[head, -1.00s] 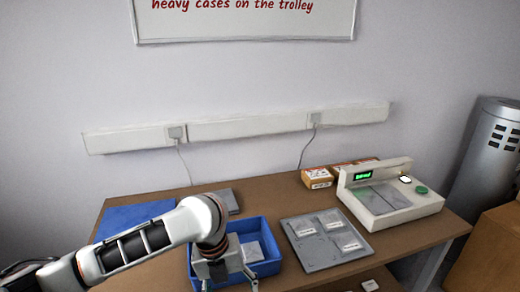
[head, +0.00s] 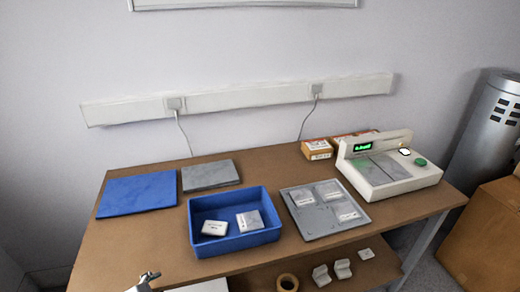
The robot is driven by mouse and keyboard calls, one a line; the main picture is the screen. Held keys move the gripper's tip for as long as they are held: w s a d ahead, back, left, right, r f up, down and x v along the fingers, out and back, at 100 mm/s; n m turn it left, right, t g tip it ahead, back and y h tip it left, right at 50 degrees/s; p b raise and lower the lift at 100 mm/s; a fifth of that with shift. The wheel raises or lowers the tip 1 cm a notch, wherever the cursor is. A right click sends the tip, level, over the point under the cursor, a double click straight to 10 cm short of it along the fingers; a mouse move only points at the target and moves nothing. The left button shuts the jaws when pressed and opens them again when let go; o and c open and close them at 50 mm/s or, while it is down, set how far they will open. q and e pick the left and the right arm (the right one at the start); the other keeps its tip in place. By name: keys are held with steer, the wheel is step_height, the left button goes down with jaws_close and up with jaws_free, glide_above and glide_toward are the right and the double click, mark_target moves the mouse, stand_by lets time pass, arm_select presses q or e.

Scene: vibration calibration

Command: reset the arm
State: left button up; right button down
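My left arm has only a small grey part in view, which looks like the end of my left gripper (head: 146,282), at the bottom edge in front of the table. It is apart from everything on the table, and whether its fingers are open or shut does not show. My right gripper is out of view. The blue bin (head: 236,245) stands on the table with a white labelled block (head: 214,228) and a paler square block (head: 249,221) inside. Right of it, a grey tray (head: 322,231) holds three labelled pale blocks.
The calibration device (head: 398,188) with a green display and green button stands at the table's right. A blue mat (head: 138,194) and grey plate (head: 210,175) lie at left. Small boxes (head: 317,149) are behind. A lower shelf (head: 262,274) holds a tape ring (head: 287,282) and pale blocks.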

arm_select(q)
steer(key=s+a+n+y, duration=0.4)
steer(key=s+a, duration=0.4)
steer(key=a, duration=0.5)
steer(key=w+d+f+n+t+h, duration=0.2)
steer(key=d+f+h, duration=0.5)
steer(key=d+f, duration=0.6)
steer(key=d+n+t, duration=0.1)
steer(key=d, duration=0.3)
steer(key=shift+w, duration=0.3)
